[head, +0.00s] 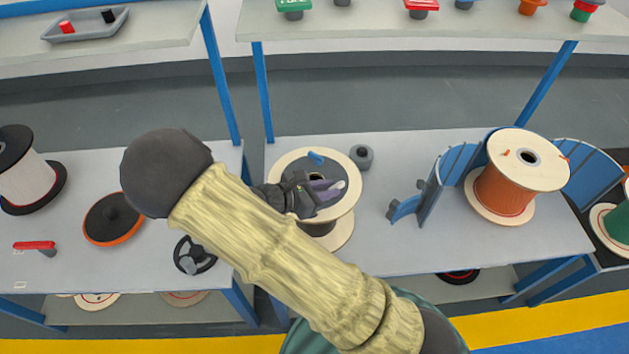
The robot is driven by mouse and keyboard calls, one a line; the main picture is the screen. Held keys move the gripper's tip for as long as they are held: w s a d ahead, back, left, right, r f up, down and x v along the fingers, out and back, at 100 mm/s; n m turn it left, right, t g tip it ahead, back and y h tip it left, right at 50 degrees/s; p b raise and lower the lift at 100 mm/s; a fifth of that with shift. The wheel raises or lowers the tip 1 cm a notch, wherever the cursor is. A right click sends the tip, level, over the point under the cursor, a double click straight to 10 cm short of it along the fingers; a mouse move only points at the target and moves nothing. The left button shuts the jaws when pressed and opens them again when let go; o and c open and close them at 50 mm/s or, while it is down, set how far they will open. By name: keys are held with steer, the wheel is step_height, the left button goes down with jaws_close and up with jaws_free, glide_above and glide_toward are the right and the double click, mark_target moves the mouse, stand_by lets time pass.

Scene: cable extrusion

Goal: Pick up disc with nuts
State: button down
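My gripper (330,190), dark with purple fingers and a pale tip, hangs over a pale wooden spool (343,217) on the middle table. A dark grey round disc (318,168) lies on the spool's top, with a small blue piece (316,158) at its far side. My gripper and forearm cover much of the disc's near and left part. I cannot make out nuts on it, nor whether the fingers touch it or what lies between them. A black disc with an orange rim (112,219) lies on the left table.
A grey cylinder (361,157) stands right behind the spool. A blue curved guard (455,175) stands by an orange cable spool (505,195) at right. A black handwheel (193,255) and red handle (36,246) are at left. Table space right of the spool is clear.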

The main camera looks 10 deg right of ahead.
steer(key=shift+r, duration=0.2)
step_height(320, 180, up, 10)
steer(key=shift+f+p, duration=0.15)
steer(key=shift+p, duration=0.3)
